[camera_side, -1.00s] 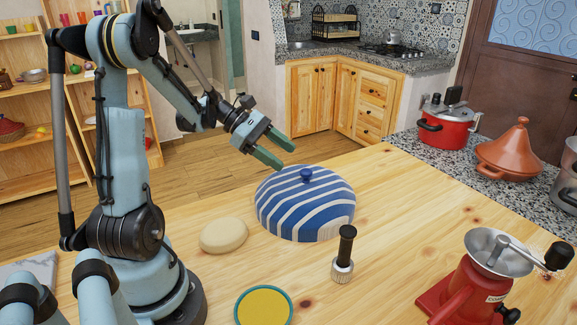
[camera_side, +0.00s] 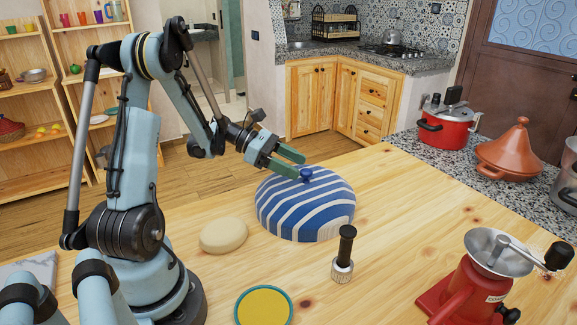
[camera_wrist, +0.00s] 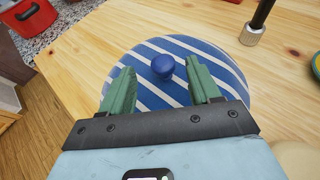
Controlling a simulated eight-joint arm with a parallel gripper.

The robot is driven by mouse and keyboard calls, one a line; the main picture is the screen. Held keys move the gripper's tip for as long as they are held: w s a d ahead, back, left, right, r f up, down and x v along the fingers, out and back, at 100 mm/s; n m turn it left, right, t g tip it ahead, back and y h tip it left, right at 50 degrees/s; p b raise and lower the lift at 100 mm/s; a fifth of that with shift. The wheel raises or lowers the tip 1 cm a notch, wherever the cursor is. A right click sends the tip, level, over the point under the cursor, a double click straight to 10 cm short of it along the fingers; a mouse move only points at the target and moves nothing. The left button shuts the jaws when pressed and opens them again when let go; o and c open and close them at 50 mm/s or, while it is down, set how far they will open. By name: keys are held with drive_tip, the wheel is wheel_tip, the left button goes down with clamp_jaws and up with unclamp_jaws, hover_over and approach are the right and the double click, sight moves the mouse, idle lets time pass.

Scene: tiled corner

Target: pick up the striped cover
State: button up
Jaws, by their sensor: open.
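The striped cover (camera_side: 305,208) is a blue and white dome with a blue knob (camera_side: 306,175) on top, standing on the wooden table. In the wrist view the cover (camera_wrist: 215,50) lies under my fingers, and its knob (camera_wrist: 163,66) shows between and slightly beyond the green fingertips. My gripper (camera_side: 297,164) is open, with its two green fingers apart at the height of the knob, one on each side of it. It also shows in the wrist view (camera_wrist: 161,77). I cannot tell whether a finger touches the cover.
A round beige loaf-like thing (camera_side: 224,235) lies left of the cover. A black-handled tool (camera_side: 345,255) stands to its right front. A yellow disc with a green rim (camera_side: 263,307) and a red grinder (camera_side: 480,285) are nearer. The table's right middle is clear.

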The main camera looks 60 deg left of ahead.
sight(303, 169)
drive_tip(key=x, duration=0.4)
drive_tip(key=shift+d, duration=0.15)
drive_tip(key=shift+s, duration=0.1)
drive_tip(key=shift+c, duration=0.3)
clamp_jaws()
